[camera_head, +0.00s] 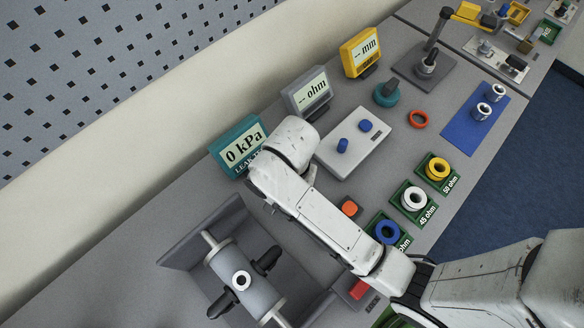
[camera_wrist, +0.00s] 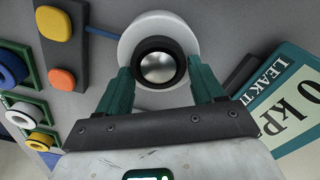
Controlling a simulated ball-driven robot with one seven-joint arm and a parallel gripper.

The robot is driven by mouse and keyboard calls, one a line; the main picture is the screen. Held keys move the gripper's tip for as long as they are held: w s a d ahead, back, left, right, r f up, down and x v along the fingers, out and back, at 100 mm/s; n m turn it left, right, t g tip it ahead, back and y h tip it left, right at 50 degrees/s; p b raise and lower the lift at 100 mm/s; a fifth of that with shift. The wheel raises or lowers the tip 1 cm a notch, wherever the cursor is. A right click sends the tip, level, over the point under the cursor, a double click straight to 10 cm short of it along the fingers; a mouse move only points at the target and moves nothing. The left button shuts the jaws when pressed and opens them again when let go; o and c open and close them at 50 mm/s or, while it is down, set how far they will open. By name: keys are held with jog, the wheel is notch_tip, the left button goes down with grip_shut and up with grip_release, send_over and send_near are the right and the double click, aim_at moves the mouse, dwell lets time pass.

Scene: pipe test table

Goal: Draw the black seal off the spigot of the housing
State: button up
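In the wrist view, a pale round housing (camera_wrist: 128,42) faces me. A black seal (camera_wrist: 137,71) rings its shiny metal spigot (camera_wrist: 160,67). My gripper (camera_wrist: 164,73) has its teal fingers apart, one on each side of the seal near its lower half. The fingertips look close to the seal's edges; I cannot tell whether they touch it. The seal sits around the spigot. In the head view, my arm hides the gripper, and I cannot make out the seal there.
The leak tester (camera_head: 239,148) reads 0 kPa; it also stands right of the fingers in the wrist view (camera_wrist: 292,105). A grey cylinder (camera_head: 240,268) with black grips lies in a tray at lower left. Coloured rings on green trays, such as the blue one (camera_head: 387,232), stand right of my arm.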

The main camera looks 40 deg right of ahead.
jog(key=c, duration=0.7)
jog(key=o, duration=1.1)
jog(key=shift+c, duration=0.2)
